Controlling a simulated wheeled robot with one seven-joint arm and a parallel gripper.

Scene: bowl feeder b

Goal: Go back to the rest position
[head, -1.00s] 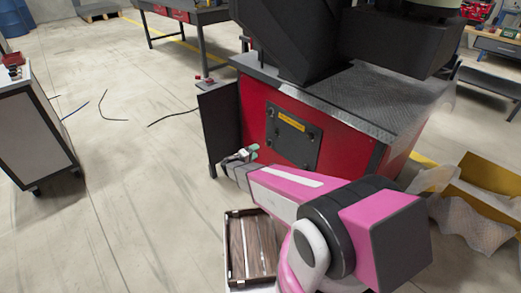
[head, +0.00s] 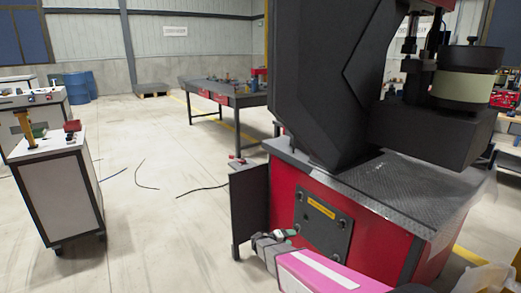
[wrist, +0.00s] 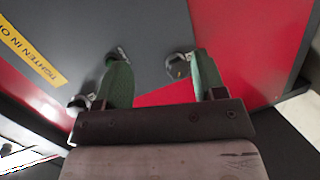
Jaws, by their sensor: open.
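My gripper (head: 284,236) is in front of the red machine (head: 285,197), just left of the dark panel (head: 322,226) on its front. In the wrist view my gripper (wrist: 162,78) has its two green fingers apart, with nothing held between them. Behind the fingers the wrist view shows the grey panel (wrist: 150,25) with round knobs, a yellow label (wrist: 28,52) and the machine's red face (wrist: 255,60). One knob (wrist: 178,67) appears close to the right finger; I cannot tell whether they touch. My pink arm reaches in from the bottom of the head view.
A dark side plate (head: 249,203) stands at the machine's left edge. A white wheeled cart (head: 58,195) is at the left, and a dark workbench (head: 235,97) stands behind. Black cables (head: 145,178) lie on the floor. The floor between cart and machine is mostly clear.

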